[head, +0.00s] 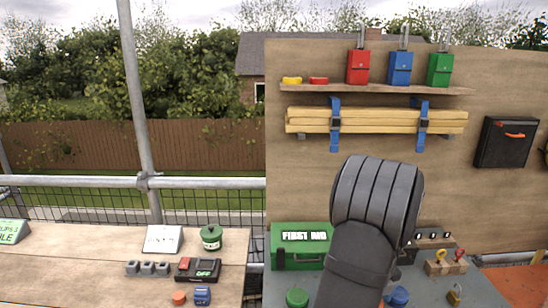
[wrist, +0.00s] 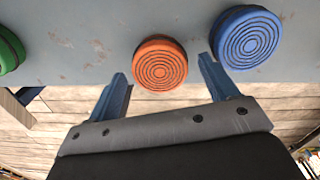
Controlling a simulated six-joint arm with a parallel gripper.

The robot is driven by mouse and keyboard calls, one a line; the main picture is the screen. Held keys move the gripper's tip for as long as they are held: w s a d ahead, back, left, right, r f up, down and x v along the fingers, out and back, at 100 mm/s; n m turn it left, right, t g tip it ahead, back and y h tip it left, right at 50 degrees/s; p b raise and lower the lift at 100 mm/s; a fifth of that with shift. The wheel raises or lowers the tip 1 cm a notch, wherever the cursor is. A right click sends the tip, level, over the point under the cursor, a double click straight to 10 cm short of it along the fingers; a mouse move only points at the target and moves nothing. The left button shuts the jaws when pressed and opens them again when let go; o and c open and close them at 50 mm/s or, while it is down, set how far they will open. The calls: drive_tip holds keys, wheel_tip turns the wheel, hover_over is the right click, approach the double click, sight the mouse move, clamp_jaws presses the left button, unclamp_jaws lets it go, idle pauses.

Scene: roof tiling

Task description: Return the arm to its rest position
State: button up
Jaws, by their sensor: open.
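My gripper (wrist: 162,66) shows in the wrist view with its two blue-grey fingers spread wide and nothing held between them. An orange ringed disc (wrist: 160,63) lies on the grey surface beyond the fingers, in line with the gap. A blue ringed disc (wrist: 246,38) is beyond the right finger, and a green disc (wrist: 8,50) is at the left edge. In the head view my dark grey arm rises at the lower middle; the fingers are hidden there. The green disc (head: 297,298) and blue disc (head: 398,296) show on either side of the arm.
A green first aid box (head: 300,262) stands left of my arm. A key block (head: 445,264) and small padlock (head: 454,292) are to the right. A wooden board (head: 350,190) with a loaded shelf (head: 375,90) stands behind. A wooden bench (head: 80,265) with small items is at left.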

drive_tip(key=shift+r, duration=0.9)
